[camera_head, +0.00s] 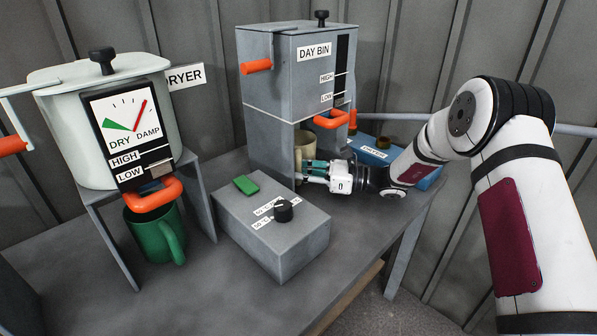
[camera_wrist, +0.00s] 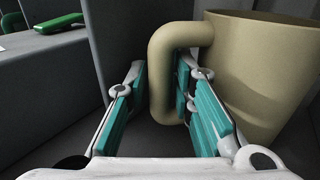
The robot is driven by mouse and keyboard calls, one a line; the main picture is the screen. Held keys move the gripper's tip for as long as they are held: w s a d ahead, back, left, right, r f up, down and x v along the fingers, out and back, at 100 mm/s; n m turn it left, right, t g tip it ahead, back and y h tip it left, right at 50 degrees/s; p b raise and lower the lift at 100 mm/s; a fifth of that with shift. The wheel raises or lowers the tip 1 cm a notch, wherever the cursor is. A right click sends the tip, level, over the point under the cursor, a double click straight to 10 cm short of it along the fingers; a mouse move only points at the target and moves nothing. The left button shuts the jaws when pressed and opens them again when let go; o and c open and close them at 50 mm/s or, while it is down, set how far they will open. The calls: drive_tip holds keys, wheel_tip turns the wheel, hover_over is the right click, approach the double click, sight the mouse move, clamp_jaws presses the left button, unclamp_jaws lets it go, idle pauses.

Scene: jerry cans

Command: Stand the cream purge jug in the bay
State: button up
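The cream jug (camera_head: 305,146) is upright in the bay under the grey day bin (camera_head: 296,75), partly hidden by the bin's front and my gripper. In the wrist view the cream jug (camera_wrist: 262,70) fills the upper right, with its looped handle (camera_wrist: 165,85) towards the left. My gripper (camera_head: 318,172) reaches in from the right at the bay's mouth. In the wrist view my gripper (camera_wrist: 162,88) has one teal-padded finger on each side of the handle's upright bar. A narrow gap shows on the left side. The jug's base is hidden in the head view.
A grey control box (camera_head: 272,222) with a black knob and a green button stands before the bay. A green mug (camera_head: 155,235) stands under the dryer (camera_head: 95,105) at left. A blue box (camera_head: 374,150) lies behind my wrist. The front-left bench is clear.

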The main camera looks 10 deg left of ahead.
drive_tip(key=shift+r, duration=0.15)
drive_tip(key=d+p, duration=0.1)
drive_tip(key=d, duration=0.3)
drive_tip(key=d+p, duration=0.1)
drive_tip(key=d, duration=0.3)
drive_tip(key=s+d+p, duration=0.1)
drive_tip(key=d, duration=0.3)
drive_tip(key=s+d+r+n+g+h, duration=0.1)
drive_tip(key=s+r+n+g+h, duration=0.25)
drive_tip(key=s+r+n, duration=0.6)
drive_tip(key=s+r+n+g+h, duration=0.2)
drive_tip(key=s+r+h, duration=0.4)
drive_tip(key=s, duration=0.9)
drive_tip(key=s+d+n+t+h, duration=0.2)
drive_tip(key=s+d, duration=0.5)
drive_tip(key=s, duration=0.4)
drive_tip(key=s+d+n+t+h, duration=0.2)
drive_tip(key=s+d+n+h, duration=0.3)
drive_tip(key=s, duration=0.7)
drive_tip(key=shift+s+d+f+h, duration=0.35)
drive_tip(key=shift+d+h, duration=0.4)
drive_tip(key=shift+d, duration=0.45)
